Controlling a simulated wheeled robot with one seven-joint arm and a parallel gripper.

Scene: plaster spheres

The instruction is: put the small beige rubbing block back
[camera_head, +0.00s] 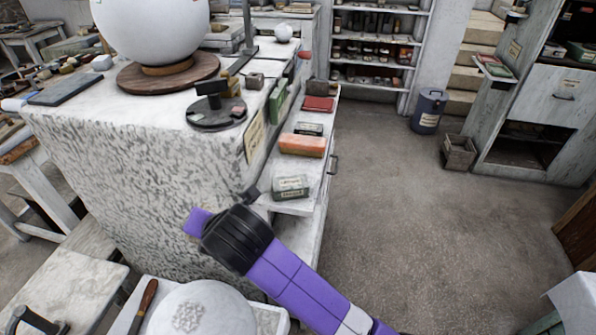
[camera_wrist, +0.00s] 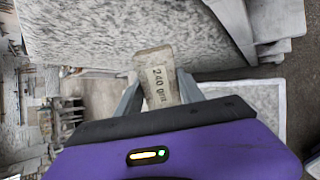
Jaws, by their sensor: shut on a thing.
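The small beige rubbing block (camera_wrist: 155,66), marked with "240" and partly blurred lettering, is between the two fingers of my gripper (camera_wrist: 158,92) in the wrist view. My gripper is shut on it, and the block's far end sticks out beyond the fingertips. In the head view my purple and black wrist reaches in from the bottom, beside the front corner of the speckled plaster block. The held block cannot be made out there; my wrist seems to hide it.
A narrow white ledge (camera_head: 271,203) right of the large plaster block (camera_head: 130,160) bears a grey-green labelled block (camera_head: 290,187), an orange block (camera_head: 302,146), a dark block (camera_head: 308,129) and a red one (camera_head: 318,103). A white sphere (camera_head: 197,312) lies below. Floor (camera_head: 400,220) at right is clear.

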